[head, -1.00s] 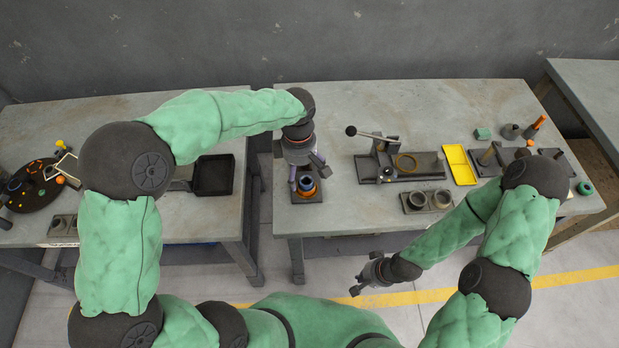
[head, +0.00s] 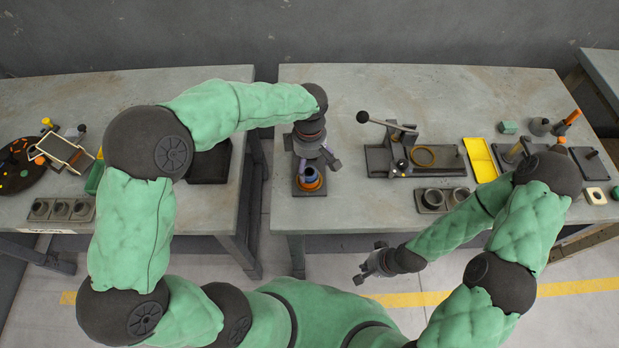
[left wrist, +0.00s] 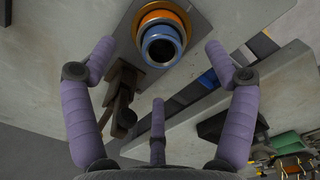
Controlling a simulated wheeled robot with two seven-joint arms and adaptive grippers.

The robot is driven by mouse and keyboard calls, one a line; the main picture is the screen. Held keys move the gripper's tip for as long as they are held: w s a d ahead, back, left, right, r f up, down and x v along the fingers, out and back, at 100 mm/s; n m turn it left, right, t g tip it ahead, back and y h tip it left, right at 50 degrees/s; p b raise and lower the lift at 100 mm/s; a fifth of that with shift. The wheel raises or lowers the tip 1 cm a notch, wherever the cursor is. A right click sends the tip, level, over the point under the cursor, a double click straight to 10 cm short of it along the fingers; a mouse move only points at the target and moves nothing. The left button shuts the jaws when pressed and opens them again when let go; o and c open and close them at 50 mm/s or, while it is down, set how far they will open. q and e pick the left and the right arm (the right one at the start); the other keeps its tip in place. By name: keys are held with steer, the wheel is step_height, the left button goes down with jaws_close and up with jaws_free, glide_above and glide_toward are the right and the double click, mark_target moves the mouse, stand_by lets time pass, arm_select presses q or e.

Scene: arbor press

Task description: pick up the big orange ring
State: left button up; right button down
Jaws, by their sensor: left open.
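The big orange ring (head: 311,187) sits on a dark plate near the left edge of the middle table. A smaller blue ring (head: 306,173) stands on or inside it. In the left wrist view the orange ring (left wrist: 172,16) shows around and behind the blue ring (left wrist: 161,45), which is nearer the camera. My left gripper (head: 313,160) is open above the stack. Its purple fingers (left wrist: 159,56) are spread with nothing between them, and no contact with the rings shows. My right gripper (head: 363,273) hangs in front of the table; its finger state is unclear.
A lever press (head: 398,160) stands right of the stack, with a ring-holding block (head: 433,208) in front. A yellow tray (head: 480,160) lies further right. A gap separates the middle table from the left table (head: 205,215).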

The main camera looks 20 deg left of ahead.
arm_select(q)
steer(key=shift+s+f+b, duration=0.1)
steer(key=shift+f+b, duration=0.95)
steer(key=shift+f, duration=1.65)
steer(key=shift+c, duration=0.3)
steer(key=c, duration=1.2)
